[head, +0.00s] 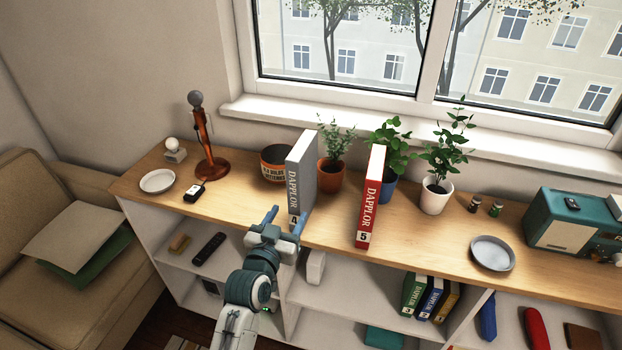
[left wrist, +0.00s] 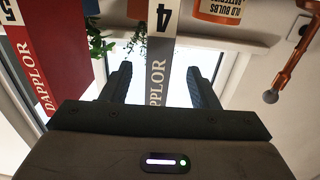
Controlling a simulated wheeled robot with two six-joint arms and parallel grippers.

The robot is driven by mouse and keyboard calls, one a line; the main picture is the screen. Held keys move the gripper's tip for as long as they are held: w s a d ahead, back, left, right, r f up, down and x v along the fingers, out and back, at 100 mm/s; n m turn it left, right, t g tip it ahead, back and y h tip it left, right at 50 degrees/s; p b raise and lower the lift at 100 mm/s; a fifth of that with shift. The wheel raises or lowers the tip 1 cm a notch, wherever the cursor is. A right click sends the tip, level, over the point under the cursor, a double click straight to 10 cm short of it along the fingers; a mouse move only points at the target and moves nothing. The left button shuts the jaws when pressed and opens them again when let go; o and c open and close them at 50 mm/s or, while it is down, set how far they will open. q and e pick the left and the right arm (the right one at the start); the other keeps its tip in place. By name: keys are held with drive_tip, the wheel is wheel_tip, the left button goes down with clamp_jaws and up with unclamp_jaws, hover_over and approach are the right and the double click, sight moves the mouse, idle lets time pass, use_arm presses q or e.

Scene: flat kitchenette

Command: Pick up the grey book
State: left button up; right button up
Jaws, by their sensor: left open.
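The grey book (head: 301,178), marked DAPPLOR 4, stands upright on the wooden shelf top near its front edge. My left gripper (head: 286,219) is open just in front of the book's lower spine in the head view. In the left wrist view, the grey book (left wrist: 158,60) shows between the two open fingers (left wrist: 162,85), with its spine facing the camera. I cannot tell whether the fingers reach past the spine. My right gripper is in neither view.
A red book (head: 369,197) stands upright to the right, with a gap between. A labelled pot (head: 274,163) and a plant in an orange pot (head: 331,174) stand close behind the grey book.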

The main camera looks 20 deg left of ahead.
sight(293, 205)
use_arm(q)
drive_tip(key=w+p, duration=0.1)
drive_tip(key=w, duration=0.3)
drive_tip(key=shift+w+d, duration=0.1)
drive_tip(key=shift+w, duration=0.2)
drive_tip(key=shift+w+r, duration=0.15)
drive_tip(key=shift+w, duration=0.1)
drive_tip(key=w, duration=0.1)
drive_tip(key=w+p, duration=0.1)
drive_tip(key=w, duration=0.1)
drive_tip(key=w+p, duration=0.1)
drive_tip(key=shift+w+d, duration=0.25)
drive_tip(key=shift+w, duration=0.05)
drive_tip(key=shift+s, duration=0.1)
drive_tip(key=c, duration=0.3)
clamp_jaws()
